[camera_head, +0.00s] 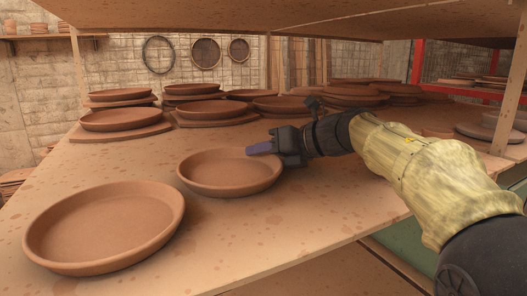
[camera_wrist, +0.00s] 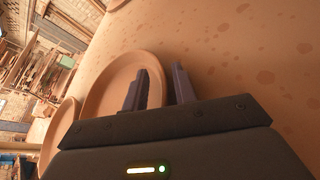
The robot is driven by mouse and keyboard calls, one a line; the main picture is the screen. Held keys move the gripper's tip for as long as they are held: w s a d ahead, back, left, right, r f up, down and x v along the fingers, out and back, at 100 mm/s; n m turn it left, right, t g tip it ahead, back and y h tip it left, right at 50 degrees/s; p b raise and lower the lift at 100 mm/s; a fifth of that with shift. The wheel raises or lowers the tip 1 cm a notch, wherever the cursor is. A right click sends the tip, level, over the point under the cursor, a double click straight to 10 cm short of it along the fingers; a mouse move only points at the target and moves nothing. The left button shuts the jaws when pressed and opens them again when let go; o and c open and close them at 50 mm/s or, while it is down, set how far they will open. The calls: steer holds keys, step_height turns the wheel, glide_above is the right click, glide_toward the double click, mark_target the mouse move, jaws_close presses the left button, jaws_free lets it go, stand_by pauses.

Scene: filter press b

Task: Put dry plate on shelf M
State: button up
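A round brown clay plate (camera_head: 228,172) with a raised rim lies flat on the wooden shelf board (camera_head: 310,230). My gripper (camera_head: 254,150) is at this plate's right rim. In the wrist view, my gripper (camera_wrist: 160,72) has its two fingers apart, one inside the plate (camera_wrist: 112,88) and one outside its rim. The rim stands between them, with a gap visible at the outer finger. A larger clay plate (camera_head: 105,225) lies at the front left of the board. No label tells which shelf is M.
Several more plates (camera_head: 120,119) sit on boards further back, some stacked. Another shelf board (camera_head: 250,15) hangs low overhead. Wooden posts (camera_head: 513,90) and a red post (camera_head: 417,62) stand at the right. The board's front right is clear.

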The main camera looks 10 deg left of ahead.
steer(key=b+v, duration=0.1)
steer(key=v, duration=1.1)
steer(key=shift+r+b, duration=0.1)
steer(key=shift+b, duration=0.25)
